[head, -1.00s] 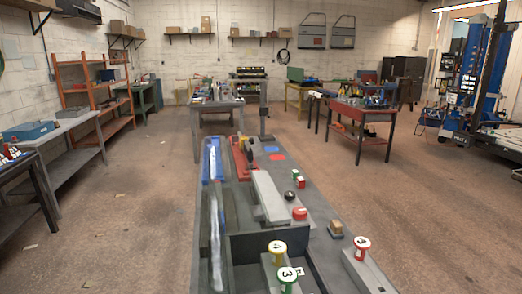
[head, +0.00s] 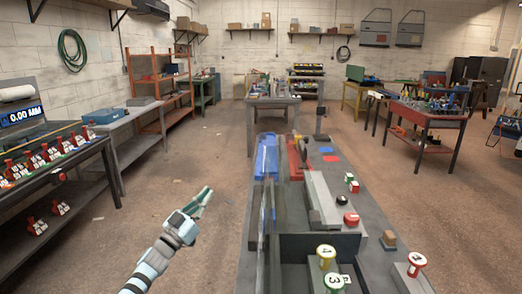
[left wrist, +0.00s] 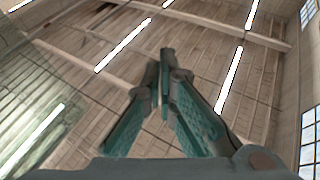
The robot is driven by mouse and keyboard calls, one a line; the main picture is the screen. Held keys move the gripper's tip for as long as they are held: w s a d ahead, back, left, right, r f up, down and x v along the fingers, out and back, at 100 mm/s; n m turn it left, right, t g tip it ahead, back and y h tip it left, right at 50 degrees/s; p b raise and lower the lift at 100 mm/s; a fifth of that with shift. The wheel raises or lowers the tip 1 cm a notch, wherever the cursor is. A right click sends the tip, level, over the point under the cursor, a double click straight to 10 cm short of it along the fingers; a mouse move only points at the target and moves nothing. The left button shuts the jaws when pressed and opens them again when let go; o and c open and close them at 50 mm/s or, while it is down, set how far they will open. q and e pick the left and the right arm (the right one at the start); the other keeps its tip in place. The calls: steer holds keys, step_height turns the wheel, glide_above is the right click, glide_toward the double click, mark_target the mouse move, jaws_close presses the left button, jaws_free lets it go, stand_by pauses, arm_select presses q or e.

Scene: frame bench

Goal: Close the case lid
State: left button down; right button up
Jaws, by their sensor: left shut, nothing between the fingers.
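A dark open case (head: 320,242) sits at the near end of the long bench, with its dark far wall showing. A thin, pale see-through panel (head: 264,200), apparently the lid, stands upright along the left side, seen almost edge-on. My left gripper (head: 208,194) is in the air left of the bench, well apart from the panel, pointing up and away. Its green fingers meet at the tips and hold nothing; they also show in the left wrist view (left wrist: 165,62) against the ceiling. My right gripper is not in view.
Knobs numbered 4 (head: 326,253) and 3 (head: 334,281) stand in the case area. A grey block (head: 328,198), a red button (head: 351,219) and a blue tray (head: 267,165) are farther along the bench. Open floor lies left, up to a shelved table (head: 60,150).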

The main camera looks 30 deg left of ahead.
arm_select(q)
steer(key=s+d+r+m+h, duration=0.2)
steer(key=r+h, duration=0.3)
steer(key=r, duration=0.1)
steer(key=s+d+r+m+h, duration=0.2)
steer(key=r+m+h, duration=0.1)
steer(key=r+h, duration=0.2)
steer(key=s+d+r+m+g+h, duration=0.5)
steer(key=s+d+m+g+h, duration=0.25)
steer(key=g+h, duration=0.35)
steer(key=w+d+r+n+p, duration=0.1)
steer(key=w+d+r+p, duration=0.3)
steer(key=d, duration=0.6)
steer(key=shift+w+r, duration=0.4)
steer(key=shift+r, duration=0.25)
steer(key=shift+d, duration=0.1)
